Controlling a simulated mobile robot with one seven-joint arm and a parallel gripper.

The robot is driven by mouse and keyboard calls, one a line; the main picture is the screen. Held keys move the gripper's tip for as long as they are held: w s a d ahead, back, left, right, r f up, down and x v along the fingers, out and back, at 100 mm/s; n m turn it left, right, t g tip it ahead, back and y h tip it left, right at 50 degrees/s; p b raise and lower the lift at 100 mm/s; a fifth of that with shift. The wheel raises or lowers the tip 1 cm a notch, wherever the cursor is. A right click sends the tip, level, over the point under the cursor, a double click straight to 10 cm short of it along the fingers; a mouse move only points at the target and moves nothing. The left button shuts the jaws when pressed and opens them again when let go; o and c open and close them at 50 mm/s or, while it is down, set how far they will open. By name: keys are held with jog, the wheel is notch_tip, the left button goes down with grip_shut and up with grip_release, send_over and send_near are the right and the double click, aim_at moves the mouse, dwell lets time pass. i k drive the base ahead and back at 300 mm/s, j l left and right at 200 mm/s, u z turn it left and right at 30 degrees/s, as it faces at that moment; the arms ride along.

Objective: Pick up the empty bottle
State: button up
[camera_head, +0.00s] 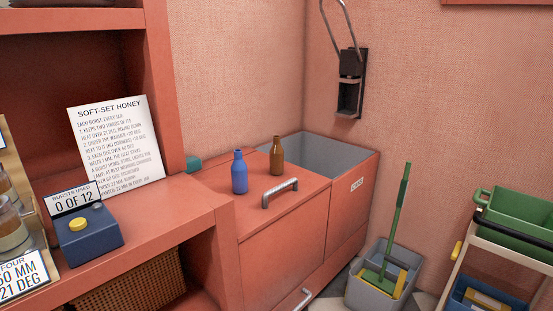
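A blue bottle (239,173) stands upright on the red cabinet top (262,212), near the middle of the view. A brown bottle (277,157) stands upright a little behind it and to its right, apart from it. I cannot tell from this view which bottle is empty. My gripper is not in view.
A metal handle (280,191) rises from the cabinet top in front of the brown bottle. An open grey basin (333,157) lies behind and right. A blue box with a yellow button (88,234) and a honey sign (116,143) stand left. A grey bucket (376,292) is on the floor.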

aim_at(276, 153)
jog(key=i+l+z, duration=0.3)
jog(key=i, duration=0.5)
jog(key=i+j+z, duration=0.1)
jog(key=i+z, duration=0.15)
jog(key=i, duration=1.05)
